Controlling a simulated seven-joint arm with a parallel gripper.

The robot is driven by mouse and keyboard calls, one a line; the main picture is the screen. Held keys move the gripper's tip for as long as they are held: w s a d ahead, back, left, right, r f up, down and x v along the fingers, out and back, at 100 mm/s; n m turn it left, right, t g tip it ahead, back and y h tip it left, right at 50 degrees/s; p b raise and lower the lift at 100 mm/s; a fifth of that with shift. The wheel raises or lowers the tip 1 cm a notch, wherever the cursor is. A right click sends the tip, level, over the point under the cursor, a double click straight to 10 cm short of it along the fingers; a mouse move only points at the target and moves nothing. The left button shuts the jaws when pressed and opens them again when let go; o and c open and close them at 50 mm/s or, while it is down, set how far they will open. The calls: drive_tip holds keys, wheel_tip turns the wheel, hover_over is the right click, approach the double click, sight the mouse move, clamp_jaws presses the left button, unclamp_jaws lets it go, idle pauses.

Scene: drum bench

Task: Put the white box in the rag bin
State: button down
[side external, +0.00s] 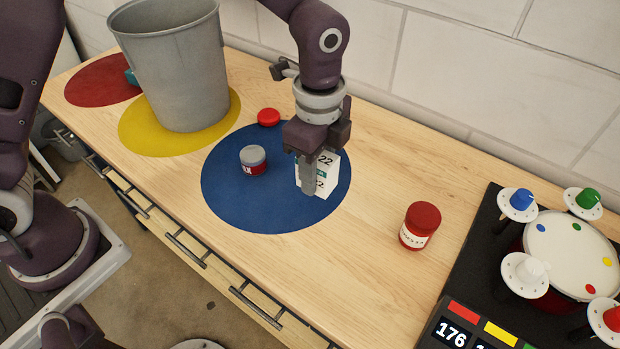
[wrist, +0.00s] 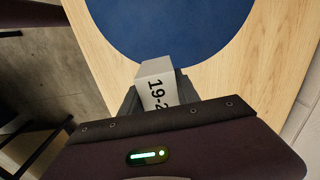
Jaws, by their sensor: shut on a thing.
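The white box (side external: 328,172) has dark printed numbers and sits between the fingers of my gripper (side external: 316,178), over the right part of the blue disc. In the wrist view the white box (wrist: 156,84) shows between both fingers of my gripper (wrist: 158,96), with its top and a numbered face visible. My gripper is shut on it, pointing down. I cannot tell whether the box touches the disc. A tall grey bin (side external: 175,75), open at the top, stands on the yellow disc to the left; its inside bottom is hidden.
A grey-lidded jar (side external: 253,161) stands on the blue disc (side external: 240,210), with a red lid (side external: 269,117) behind it. A red-lidded jar (side external: 420,226) stands to the right. A drum-like device (side external: 575,250) with knobs fills the right end. A small teal object (side external: 131,77) is beside the bin.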

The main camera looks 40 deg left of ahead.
wheel_tip(320, 180, up, 21)
drive_tip(key=w+a, duration=0.5)
drive_tip(key=a, duration=0.5)
drive_tip(key=w+a, duration=0.5)
drive_tip(key=a, duration=0.5)
drive_tip(key=s+a, duration=0.2)
drive_tip(key=a, duration=1.9)
drive_tip(key=shift+m, duration=0.3)
wheel_tip(320, 180, down, 29)
drive_tip(key=shift+w+a+f, duration=0.1)
drive_tip(key=shift+w+f, duration=0.05)
drive_tip(key=shift+f, duration=0.05)
drive_tip(key=shift+f, duration=0.15)
drive_tip(key=c, duration=0.9)
unclamp_jaws()
